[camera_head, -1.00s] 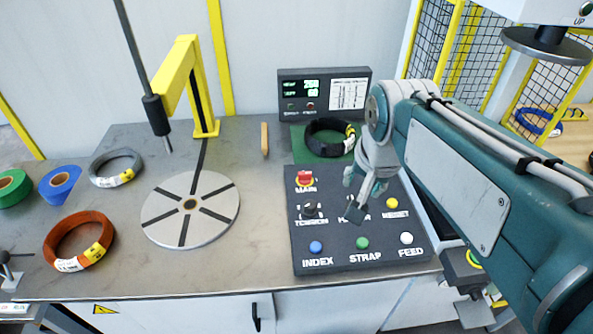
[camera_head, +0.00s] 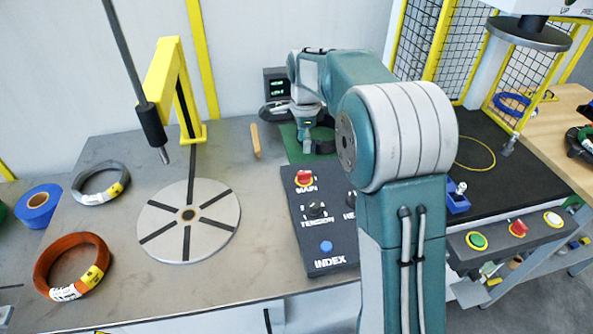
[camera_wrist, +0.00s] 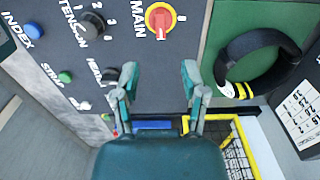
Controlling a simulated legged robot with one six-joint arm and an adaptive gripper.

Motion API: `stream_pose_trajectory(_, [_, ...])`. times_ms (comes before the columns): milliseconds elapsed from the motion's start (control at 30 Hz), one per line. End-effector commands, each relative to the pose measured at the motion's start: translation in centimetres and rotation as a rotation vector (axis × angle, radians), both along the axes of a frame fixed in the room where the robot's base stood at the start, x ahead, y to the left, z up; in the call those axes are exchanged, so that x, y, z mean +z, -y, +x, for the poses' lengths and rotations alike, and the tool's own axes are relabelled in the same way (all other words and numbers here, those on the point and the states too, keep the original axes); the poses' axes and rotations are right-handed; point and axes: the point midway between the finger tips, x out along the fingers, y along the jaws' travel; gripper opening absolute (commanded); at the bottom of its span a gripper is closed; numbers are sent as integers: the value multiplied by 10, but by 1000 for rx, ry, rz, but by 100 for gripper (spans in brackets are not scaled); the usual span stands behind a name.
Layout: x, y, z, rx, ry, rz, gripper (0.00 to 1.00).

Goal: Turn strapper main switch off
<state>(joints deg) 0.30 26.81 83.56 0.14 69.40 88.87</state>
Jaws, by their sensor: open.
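The main switch (camera_head: 304,178) is a red knob on a yellow base at the top left of the dark control panel (camera_head: 298,232), beside the MAIN label. It also shows at the top of the wrist view (camera_wrist: 160,19), with marks around it. My gripper (camera_head: 306,142) is behind the panel's back edge in the head view. In the wrist view, my gripper (camera_wrist: 159,72) has its two fingers apart with nothing between them. The switch lies beyond the fingertips and is not touched. My arm hides the panel's right side in the head view.
A black coil (camera_wrist: 229,55) lies on a green mat (camera_wrist: 222,20) beside the panel. The tension knob (camera_wrist: 92,25) and several buttons are close by. The turntable (camera_head: 160,222), yellow post (camera_head: 166,75) and orange coil (camera_head: 42,265) stand to the left.

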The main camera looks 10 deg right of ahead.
Motion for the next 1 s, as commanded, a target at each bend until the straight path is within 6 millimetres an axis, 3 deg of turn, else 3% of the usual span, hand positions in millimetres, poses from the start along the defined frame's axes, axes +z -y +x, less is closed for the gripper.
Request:
stream_pose_trajectory(233, [-19,0,2,-16,-7,0,56])
stream_pose_trajectory(700, [-99,-2,2,-14,-5,-2,56])
stream_pose_trajectory(1000, [-111,-1,2,-14,-3,-2,56])
